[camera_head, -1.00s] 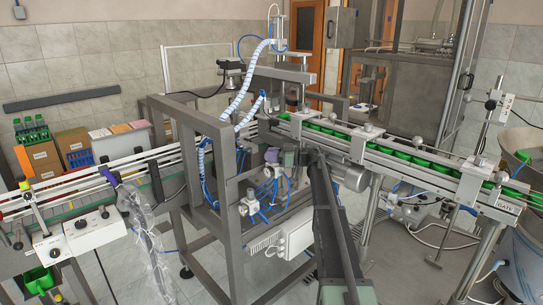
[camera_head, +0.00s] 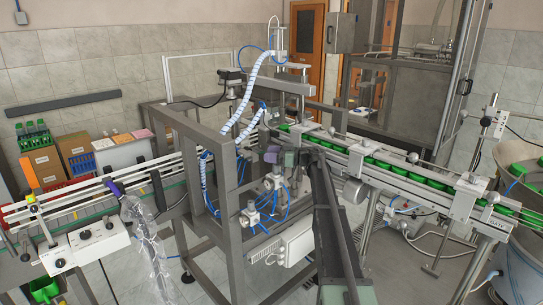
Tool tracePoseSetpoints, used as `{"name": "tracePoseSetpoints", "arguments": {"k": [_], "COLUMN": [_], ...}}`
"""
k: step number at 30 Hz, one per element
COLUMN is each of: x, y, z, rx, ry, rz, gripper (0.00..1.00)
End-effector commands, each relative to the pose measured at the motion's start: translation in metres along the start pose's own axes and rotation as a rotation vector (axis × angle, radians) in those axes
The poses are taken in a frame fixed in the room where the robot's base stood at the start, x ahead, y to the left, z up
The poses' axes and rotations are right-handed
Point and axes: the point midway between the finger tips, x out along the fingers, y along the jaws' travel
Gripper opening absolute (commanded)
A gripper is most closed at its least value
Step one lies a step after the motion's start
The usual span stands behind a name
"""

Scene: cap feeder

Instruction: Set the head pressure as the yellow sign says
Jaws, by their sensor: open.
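My gripper (camera_head: 272,155) is small and dark at the end of my grey arm, in front of the capping machine's middle. It appears open and empty, though its fingers are hard to make out. Two small white regulator-like units with blue tubes are on the machine's front, one lower left (camera_head: 250,217) and one higher right (camera_head: 273,181). Both are below my gripper in the picture, apart from it. Their dials are too small to read. The capping head cylinder (camera_head: 280,40) stands at the top with a blue tube. I cannot make out a yellow sign with readable text.
The grey machine frame (camera_head: 222,190) stands close left of my arm. A white control box (camera_head: 97,240) is at left.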

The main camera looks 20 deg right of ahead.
Motion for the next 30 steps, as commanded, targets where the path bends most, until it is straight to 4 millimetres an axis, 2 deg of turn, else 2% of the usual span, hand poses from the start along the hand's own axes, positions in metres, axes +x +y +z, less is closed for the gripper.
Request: {"name": "tracePoseSetpoints", "arguments": {"k": [1, 12, 15, 18, 30], "x": [0.0, 0.0, 0.0, 0.0, 0.0], "y": [0.0, 0.0, 0.0, 0.0, 0.0], "z": [-0.025, -0.124, -0.141, -0.147, -0.143], "rx": [0.0, 0.0, 0.0, 0.0, 0.0], "ry": [0.0, 0.0, 0.0, 0.0, 0.0], "rz": [0.0, 0.0, 0.0, 0.0, 0.0], "gripper": [0.56, 0.56, 0.56, 0.56, 0.56]}}
